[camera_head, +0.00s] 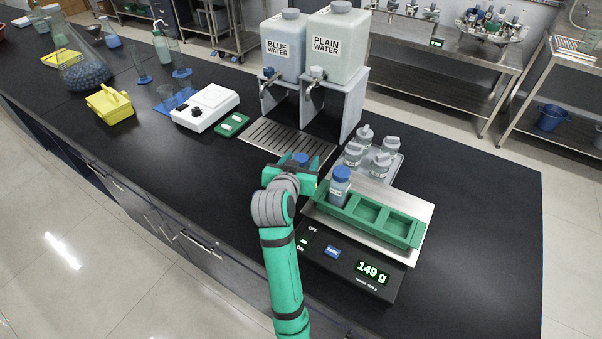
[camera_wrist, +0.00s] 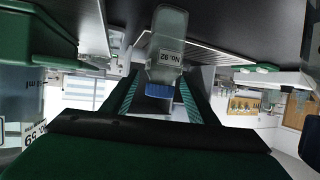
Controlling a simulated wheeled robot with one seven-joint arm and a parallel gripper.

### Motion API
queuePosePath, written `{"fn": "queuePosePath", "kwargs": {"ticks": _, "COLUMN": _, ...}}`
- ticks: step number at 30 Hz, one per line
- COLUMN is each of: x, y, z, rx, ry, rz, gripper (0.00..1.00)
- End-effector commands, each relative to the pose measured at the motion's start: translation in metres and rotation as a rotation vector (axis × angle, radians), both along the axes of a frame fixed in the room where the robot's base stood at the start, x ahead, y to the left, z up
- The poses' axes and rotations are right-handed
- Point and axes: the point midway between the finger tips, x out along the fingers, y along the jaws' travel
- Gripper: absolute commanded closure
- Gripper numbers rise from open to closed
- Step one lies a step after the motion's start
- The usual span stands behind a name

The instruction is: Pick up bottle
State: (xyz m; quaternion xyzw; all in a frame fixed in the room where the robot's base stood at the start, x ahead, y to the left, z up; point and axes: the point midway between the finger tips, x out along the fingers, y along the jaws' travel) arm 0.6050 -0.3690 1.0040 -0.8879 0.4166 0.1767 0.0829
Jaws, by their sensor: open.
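A clear bottle with a blue cap, labelled "No. 92" (camera_wrist: 167,52), stands at the metal drip grate and appears upside down in the wrist view. In the head view only its blue cap (camera_head: 300,158) shows behind my gripper (camera_head: 290,174). My gripper (camera_wrist: 157,98) is open, with one finger on each side of the bottle's cap end in the wrist view. I cannot tell whether the fingers touch it. A second blue-capped bottle (camera_head: 340,187) stands in the green three-slot holder (camera_head: 321,206) on the scale.
The scale (camera_head: 345,262) reads 149 g. Several clear bottles (camera_head: 381,165) stand on a tray right of the grate. Two water dispensers, blue water (camera_head: 283,48) and plain water (camera_head: 337,45), stand behind the grate (camera_head: 276,137). The right end of the black bench is clear.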

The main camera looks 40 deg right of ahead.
Motion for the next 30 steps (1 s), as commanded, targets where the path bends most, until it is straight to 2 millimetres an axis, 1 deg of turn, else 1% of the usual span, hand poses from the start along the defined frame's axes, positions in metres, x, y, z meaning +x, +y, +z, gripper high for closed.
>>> {"fn": "queuePosePath", "kwargs": {"ticks": 3, "x": 0.003, "y": -0.003, "z": -0.002, "rx": 0.0, "ry": 0.0, "rz": 0.001, "gripper": 0.47}}
{"fn": "queuePosePath", "kwargs": {"ticks": 8, "x": 0.003, "y": -0.003, "z": -0.002, "rx": 0.0, "ry": 0.0, "rz": 0.001, "gripper": 0.47}}
{"fn": "queuePosePath", "kwargs": {"ticks": 9, "x": 0.003, "y": -0.003, "z": -0.002, "rx": 0.0, "ry": 0.0, "rz": 0.001, "gripper": 0.49}}
{"fn": "queuePosePath", "kwargs": {"ticks": 11, "x": 0.003, "y": -0.003, "z": -0.002, "rx": 0.0, "ry": 0.0, "rz": 0.001, "gripper": 0.64}}
{"fn": "queuePosePath", "kwargs": {"ticks": 12, "x": 0.003, "y": -0.003, "z": -0.002, "rx": 0.0, "ry": 0.0, "rz": 0.001, "gripper": 0.73}}
{"fn": "queuePosePath", "kwargs": {"ticks": 14, "x": 0.003, "y": -0.003, "z": -0.002, "rx": 0.0, "ry": 0.0, "rz": 0.001, "gripper": 0.88}}
{"fn": "queuePosePath", "kwargs": {"ticks": 15, "x": 0.003, "y": -0.003, "z": -0.002, "rx": 0.0, "ry": 0.0, "rz": 0.001, "gripper": 0.97}}
{"fn": "queuePosePath", "kwargs": {"ticks": 16, "x": 0.003, "y": -0.003, "z": -0.002, "rx": 0.001, "ry": 0.0, "rz": 0.001, "gripper": 1.0}}
{"fn": "queuePosePath", "kwargs": {"ticks": 25, "x": 0.003, "y": -0.003, "z": -0.002, "rx": 0.002, "ry": 0.001, "rz": 0.002, "gripper": 1.0}}
{"fn": "queuePosePath", "kwargs": {"ticks": 28, "x": 0.003, "y": -0.003, "z": 0.006, "rx": 0.002, "ry": -0.001, "rz": 0.001, "gripper": 1.0}}
{"fn": "queuePosePath", "kwargs": {"ticks": 30, "x": 0.004, "y": -0.003, "z": 0.017, "rx": 0.0, "ry": -0.003, "rz": 0.001, "gripper": 1.0}}
